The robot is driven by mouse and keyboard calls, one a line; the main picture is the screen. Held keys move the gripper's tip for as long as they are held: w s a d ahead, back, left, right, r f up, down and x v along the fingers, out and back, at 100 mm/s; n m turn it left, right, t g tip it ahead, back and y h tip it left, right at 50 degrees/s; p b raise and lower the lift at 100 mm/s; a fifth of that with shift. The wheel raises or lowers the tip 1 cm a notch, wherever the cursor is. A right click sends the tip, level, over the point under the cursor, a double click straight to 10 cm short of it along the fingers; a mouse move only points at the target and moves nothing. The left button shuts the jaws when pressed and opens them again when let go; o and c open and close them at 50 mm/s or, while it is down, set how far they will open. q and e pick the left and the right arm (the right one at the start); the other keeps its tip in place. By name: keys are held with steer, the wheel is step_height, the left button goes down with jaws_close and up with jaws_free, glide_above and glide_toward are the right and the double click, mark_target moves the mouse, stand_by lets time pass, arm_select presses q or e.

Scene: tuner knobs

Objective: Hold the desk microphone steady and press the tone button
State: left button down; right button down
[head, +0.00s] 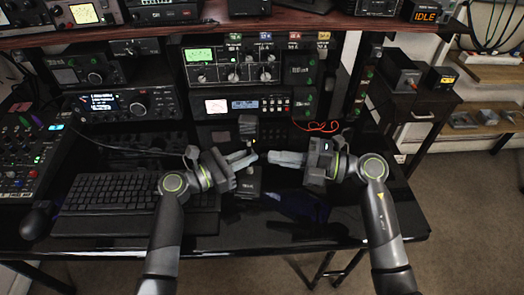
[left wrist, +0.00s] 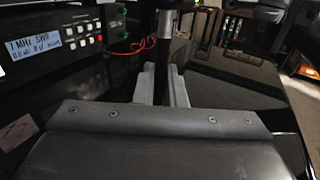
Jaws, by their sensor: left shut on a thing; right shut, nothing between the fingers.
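The desk microphone has a dark block-shaped head (head: 247,125) above a thin stem and a dark base (head: 248,184) with a small white label, too small to read. My left gripper (head: 252,157) is shut on the microphone's stem; the stem (left wrist: 171,55) rises between its fingers in the left wrist view. The microphone looks upright on the desk. My right gripper (head: 271,156) is shut and empty, its tip just right of the stem; I cannot tell whether it touches. I cannot make out the tone button for certain.
A black keyboard (head: 120,192) lies left of the microphone. Radio units (head: 248,106) stand behind, with a red cable (head: 318,127) at their right. The glossy black desk (head: 345,222) is mostly clear at the front right. A wooden shelf (head: 290,22) runs above.

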steer(key=shift+v, duration=2.3)
arm_select(q)
steer(key=c, duration=1.4)
jaws_free()
steer(key=shift+d, duration=0.1)
arm_select(e)
steer(key=shift+d, duration=0.1)
arm_select(q)
steer(key=v, duration=1.2)
steer(key=shift+f, duration=0.1)
